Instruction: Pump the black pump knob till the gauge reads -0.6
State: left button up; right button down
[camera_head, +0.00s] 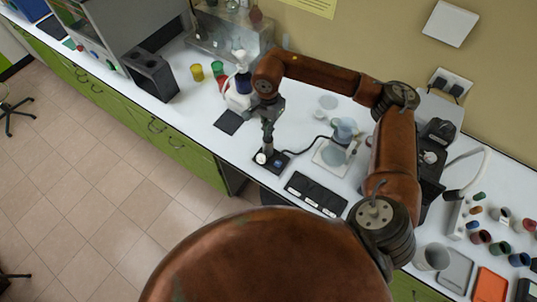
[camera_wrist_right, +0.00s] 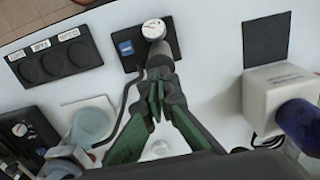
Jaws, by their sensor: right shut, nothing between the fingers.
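A small black plate (camera_head: 258,166) lies on the white bench with a round white-faced piece (camera_head: 261,157), likely the gauge, and a small blue square (camera_head: 278,163). The right wrist view shows the white face (camera_wrist_right: 153,29) and blue square (camera_wrist_right: 125,48) closer. My right gripper (camera_head: 268,143) points down at this plate. Its fingertips (camera_wrist_right: 161,58) are shut and empty, right beside the white-faced piece; I cannot tell whether they touch. The gauge reading is too small to read. I cannot make out the black pump knob apart from the dark gripper and plate. My left gripper is not in view.
A black three-well holder (camera_head: 316,194) lies right of the plate. A white stand with a glass vessel (camera_head: 344,130) is behind it, with a black cable between. A white device (camera_head: 240,92) and black mat (camera_head: 229,121) stand left. Cups and trays (camera_head: 490,285) crowd the right.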

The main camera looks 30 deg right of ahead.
dwell(0.4)
jog(key=shift+r+p, duration=1)
jog(key=shift+r, duration=1.55)
